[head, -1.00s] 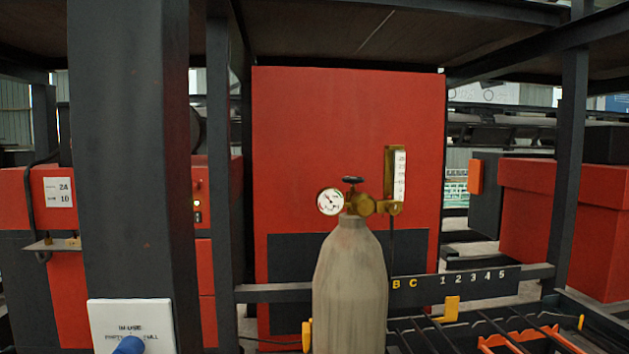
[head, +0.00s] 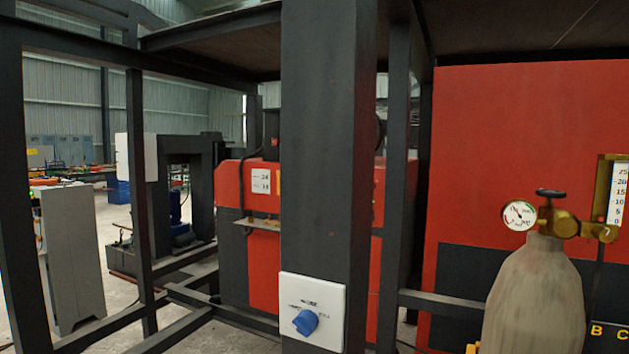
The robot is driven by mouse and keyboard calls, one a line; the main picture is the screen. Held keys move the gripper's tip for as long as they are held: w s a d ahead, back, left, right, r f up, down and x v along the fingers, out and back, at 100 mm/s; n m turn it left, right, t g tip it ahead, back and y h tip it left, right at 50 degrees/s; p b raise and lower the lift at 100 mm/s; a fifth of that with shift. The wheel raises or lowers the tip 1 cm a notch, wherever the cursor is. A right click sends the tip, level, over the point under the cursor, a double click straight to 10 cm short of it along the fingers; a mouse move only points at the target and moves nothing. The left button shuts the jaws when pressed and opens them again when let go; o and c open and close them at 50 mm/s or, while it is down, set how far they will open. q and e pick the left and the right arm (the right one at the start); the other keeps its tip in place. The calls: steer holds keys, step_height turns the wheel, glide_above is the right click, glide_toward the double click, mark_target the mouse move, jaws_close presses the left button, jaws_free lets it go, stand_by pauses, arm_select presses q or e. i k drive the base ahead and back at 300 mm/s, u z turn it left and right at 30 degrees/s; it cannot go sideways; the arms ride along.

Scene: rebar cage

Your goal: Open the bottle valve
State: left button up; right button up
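The gas bottle (head: 535,300) is a dull grey-beige cylinder standing upright at the lower right of the head view. On its top sits a brass valve body (head: 558,224) with a small dark handwheel (head: 550,193) above it. A round white gauge (head: 519,215) is on the valve's left side. A brass flow meter with a white scale (head: 616,195) is on its right, cut by the frame edge. Neither of my grippers is in view. Whether the valve is open or shut cannot be told.
A dark steel post (head: 325,150) stands left of the bottle. It carries a white plate (head: 312,310) with a blue knob (head: 305,322). Red cabinets stand behind. A dark rail (head: 440,303) runs beside the bottle. Grey cabinets (head: 72,255) stand on the floor at left.

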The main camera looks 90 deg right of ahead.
mark_target(549, 194)
steer(key=k, duration=0.85)
steer(key=z, duration=2.45)
